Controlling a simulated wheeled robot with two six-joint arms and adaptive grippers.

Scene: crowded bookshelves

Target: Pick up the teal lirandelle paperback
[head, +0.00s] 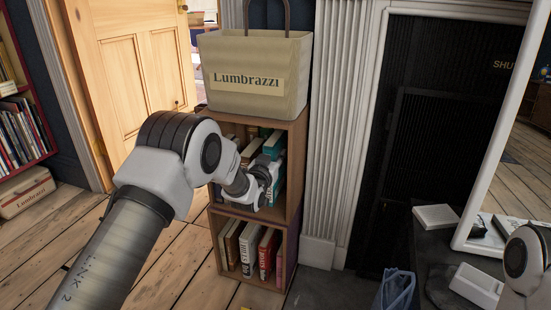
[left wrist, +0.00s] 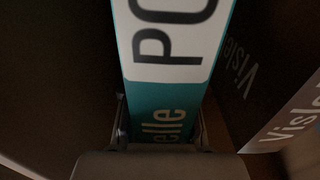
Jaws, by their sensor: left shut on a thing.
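The teal paperback (left wrist: 176,90) fills the middle of the left wrist view, its spine showing a white label with "PO" and letters ending in "elle". My left gripper (left wrist: 160,132) is shut on the spine, a finger on each side. In the head view my left gripper (head: 268,172) reaches into the upper compartment of the small wooden bookcase (head: 297,150). A teal book (head: 274,142) shows just above it there; the gripper partly hides the books. I cannot tell whether the held book is clear of the shelf. My right gripper is out of view.
A dark book (left wrist: 252,75) lettered "Visle" stands close right of the held book. A beige "Lumbrazzi" bag (head: 260,75) sits on the bookcase. The lower compartment holds several books (head: 248,248). A white fluted pilaster (head: 335,120) is close on the right. Wooden floor (head: 190,270) lies in front.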

